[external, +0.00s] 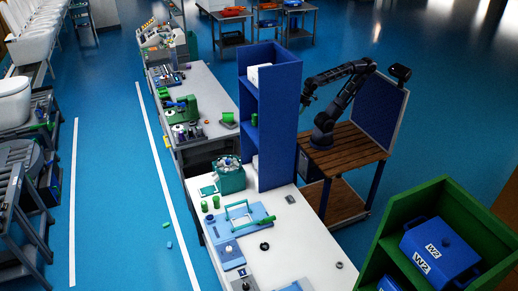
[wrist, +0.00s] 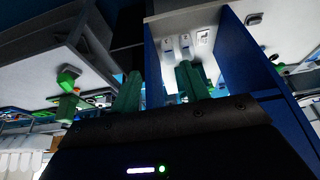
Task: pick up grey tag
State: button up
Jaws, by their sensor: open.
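A small flat dark-grey piece (external: 290,199) lies on the white worktop, near the foot of the blue shelf; it looks like the grey tag, but it is too small to be sure. In the wrist view a small grey piece (wrist: 254,19) lies on a white surface at upper right; I cannot tell if it is the same one. My gripper (external: 306,101) is up beside the right side of the blue shelf, well above and apart from the worktop piece. In the wrist view its two green fingers (wrist: 160,85) stand apart, with nothing seen held between them.
The tall blue shelf (external: 272,120) stands close to my arm; its blue panel (wrist: 248,65) fills the wrist view's right. The white worktop (external: 305,235) carries a teal bin (external: 230,177), a blue tray (external: 240,222) and dark rings. A green shelf (external: 450,205) stands at right.

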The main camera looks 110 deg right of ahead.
jog(key=w+a+r+n+g, duration=0.1)
jog(key=w+a+n, duration=0.75)
jog(key=a, duration=0.65)
jog(key=w+a+f+n+g, duration=0.1)
jog(key=a+n, duration=0.1)
jog(key=a, duration=0.4)
jog(key=w+a+f+n, duration=0.1)
jog(key=w+a+n, duration=0.1)
jog(key=a, duration=0.5)
jog(key=n+g+h, duration=0.1)
jog(key=n+g, duration=0.2)
jog(key=n, duration=0.3)
send_over(290, 198)
notch_tip(290, 198, down, 27)
jog(key=shift+m, duration=0.25)
jog(key=f, duration=0.5)
jog(key=shift+s+f, duration=0.15)
jog(key=shift+s, duration=0.15)
jog(key=shift+w+f, duration=0.1)
jog(key=shift+f, duration=2.55)
